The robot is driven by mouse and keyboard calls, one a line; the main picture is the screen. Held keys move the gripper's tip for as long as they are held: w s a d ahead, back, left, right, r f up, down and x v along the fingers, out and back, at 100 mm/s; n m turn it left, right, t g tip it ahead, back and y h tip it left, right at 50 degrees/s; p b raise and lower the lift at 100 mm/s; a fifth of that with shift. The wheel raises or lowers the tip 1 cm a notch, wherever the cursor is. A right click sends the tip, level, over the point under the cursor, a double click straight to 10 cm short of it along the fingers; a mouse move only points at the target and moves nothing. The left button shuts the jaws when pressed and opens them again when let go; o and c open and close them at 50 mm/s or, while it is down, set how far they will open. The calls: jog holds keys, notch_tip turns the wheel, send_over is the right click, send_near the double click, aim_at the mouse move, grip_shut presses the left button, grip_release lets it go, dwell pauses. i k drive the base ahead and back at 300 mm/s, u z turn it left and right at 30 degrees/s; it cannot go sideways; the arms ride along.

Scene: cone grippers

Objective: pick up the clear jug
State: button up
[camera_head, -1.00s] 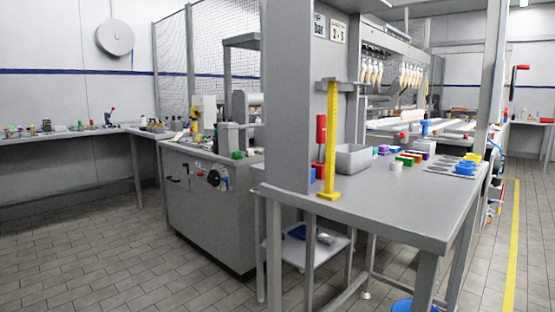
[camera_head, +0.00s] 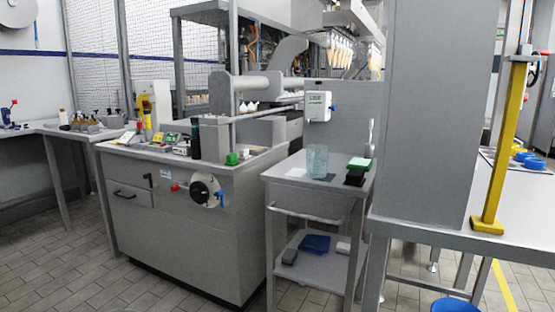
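The clear jug (camera_head: 317,161) stands upright on a small grey side table (camera_head: 283,172), right of the picture's middle. It is see-through with a faint blue-green tint. No handle can be made out at this size. My gripper does not show in the head camera view, so its place relative to the jug cannot be seen.
A dark block with a green top (camera_head: 358,171) sits close to the jug's right. A grey machine cabinet (camera_head: 185,225) stands to the left. A grey column and yellow post (camera_head: 500,150) stand at right. Tiled floor (camera_head: 60,260) is free at lower left.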

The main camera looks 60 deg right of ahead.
aim_at(317, 155)
jog(key=i, duration=1.75)
jog(key=z, duration=3.55)
